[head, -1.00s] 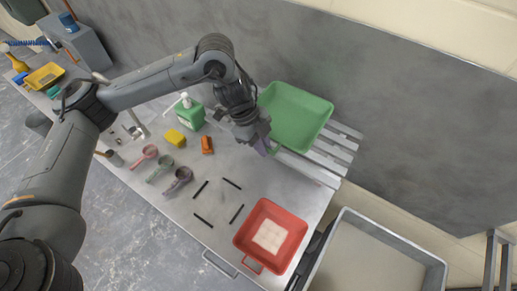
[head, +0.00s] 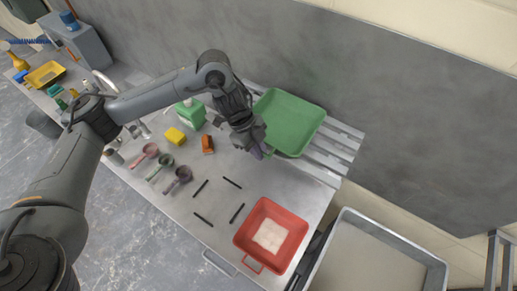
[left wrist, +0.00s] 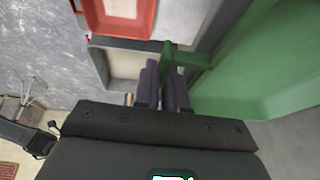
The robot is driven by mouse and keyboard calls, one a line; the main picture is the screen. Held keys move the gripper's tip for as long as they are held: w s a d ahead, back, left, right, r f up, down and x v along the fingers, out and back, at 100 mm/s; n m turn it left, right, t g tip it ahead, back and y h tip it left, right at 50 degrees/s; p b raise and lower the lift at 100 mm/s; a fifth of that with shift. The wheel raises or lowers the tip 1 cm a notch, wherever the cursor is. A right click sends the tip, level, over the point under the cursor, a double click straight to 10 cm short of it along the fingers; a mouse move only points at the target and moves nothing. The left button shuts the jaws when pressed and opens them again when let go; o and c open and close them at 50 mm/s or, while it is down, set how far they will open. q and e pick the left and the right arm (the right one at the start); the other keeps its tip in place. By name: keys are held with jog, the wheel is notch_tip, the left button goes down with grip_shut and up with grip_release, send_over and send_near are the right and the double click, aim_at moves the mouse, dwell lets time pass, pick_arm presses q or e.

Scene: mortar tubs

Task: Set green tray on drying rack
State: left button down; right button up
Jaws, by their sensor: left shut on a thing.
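The green tray (head: 290,118) is over the left part of the slatted drying rack (head: 342,150) in the head view. Whether it touches the slats I cannot tell. My left gripper (head: 261,151) is at the tray's near-left corner. In the left wrist view the purple-grey fingers (left wrist: 164,85) are shut on the tray's green handle (left wrist: 171,52), with the tray body (left wrist: 265,70) to the right. The rack's right-hand slats show bare. My right gripper is not in view.
A red tray (head: 291,215) with pale blocks sits at the bench's front right. Black bars, scoops, an orange block (head: 208,144), a yellow sponge (head: 175,136) and a green bottle (head: 190,115) lie to the left. A grey tub (head: 375,255) stands right of the bench.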

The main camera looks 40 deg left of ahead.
pick_arm(q)
jog(key=c, duration=1.2)
grip_release()
jog(key=shift+r, duration=0.1)
